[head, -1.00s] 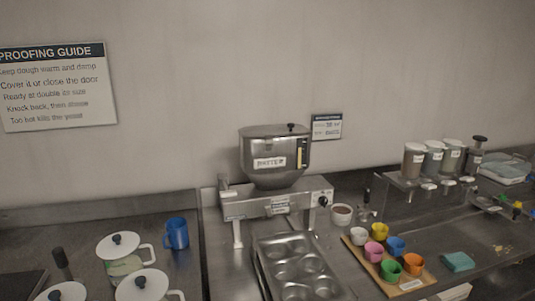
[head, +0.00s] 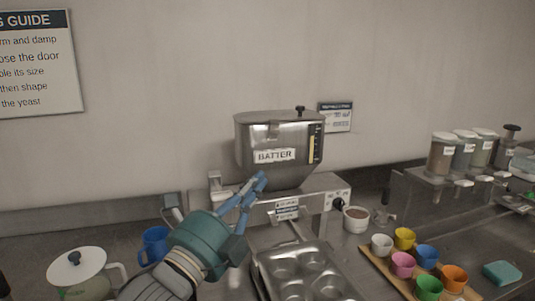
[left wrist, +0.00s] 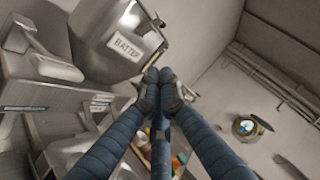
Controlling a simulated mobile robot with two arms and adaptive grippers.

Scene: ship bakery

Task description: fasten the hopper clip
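The steel batter hopper (head: 282,143), labelled BATTER, stands on its depositor against the wall. A small metal part at the front of its lid rim (head: 273,129) looks like the clip; it is too small to tell whether it is fastened. My left gripper (head: 260,182), teal with blue fingers, is below and in front of the hopper's label, apart from the clip. In the left wrist view the hopper (left wrist: 105,38) is at upper left, beyond the fingers (left wrist: 162,82). The fingertips are close together with nothing visible between them. My right gripper is not in view.
A muffin tin (head: 300,271) lies below the depositor (head: 318,197). A blue mug (head: 154,244) and a white-lidded jug (head: 76,267) stand at left. The wall above the hopper is clear.

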